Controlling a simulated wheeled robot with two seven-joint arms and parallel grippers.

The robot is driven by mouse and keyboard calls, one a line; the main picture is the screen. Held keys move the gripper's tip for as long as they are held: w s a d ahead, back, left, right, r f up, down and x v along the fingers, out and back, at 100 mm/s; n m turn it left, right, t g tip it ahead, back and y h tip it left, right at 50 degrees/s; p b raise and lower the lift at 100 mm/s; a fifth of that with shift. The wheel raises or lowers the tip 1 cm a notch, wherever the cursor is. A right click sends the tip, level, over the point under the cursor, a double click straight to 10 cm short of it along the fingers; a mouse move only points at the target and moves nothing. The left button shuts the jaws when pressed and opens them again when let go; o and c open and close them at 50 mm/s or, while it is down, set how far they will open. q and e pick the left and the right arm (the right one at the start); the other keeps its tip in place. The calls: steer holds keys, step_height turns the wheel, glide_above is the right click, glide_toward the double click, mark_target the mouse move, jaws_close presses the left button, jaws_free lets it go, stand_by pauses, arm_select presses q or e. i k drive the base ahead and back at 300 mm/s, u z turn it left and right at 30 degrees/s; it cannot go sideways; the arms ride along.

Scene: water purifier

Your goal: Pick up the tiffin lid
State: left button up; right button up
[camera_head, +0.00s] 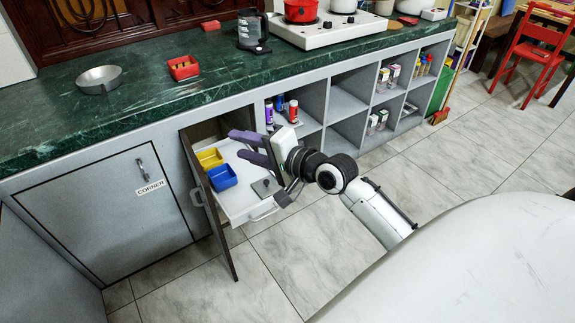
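I cannot tell for sure which thing is the tiffin lid. A round, shallow steel dish (99,78) sits on the green counter at the left. A flat grey piece (266,187) lies in the open white drawer (238,208), near its front right. My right gripper (234,144) is over the drawer, with its purple fingers apart, pointing left, and nothing seen between them. It appears above and behind the flat grey piece. My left gripper is not in view.
A yellow box (210,158) and a blue box (222,177) sit in the drawer. An open cabinet door (210,213) stands left of it. A red box (183,68), a clear jug (252,32) and a stove (327,27) stand on the counter. Shelves hold bottles.

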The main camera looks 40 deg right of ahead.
mark_target(265, 188)
steer(key=z, duration=1.25)
steer(key=i, duration=0.15)
steer(key=z, duration=0.05)
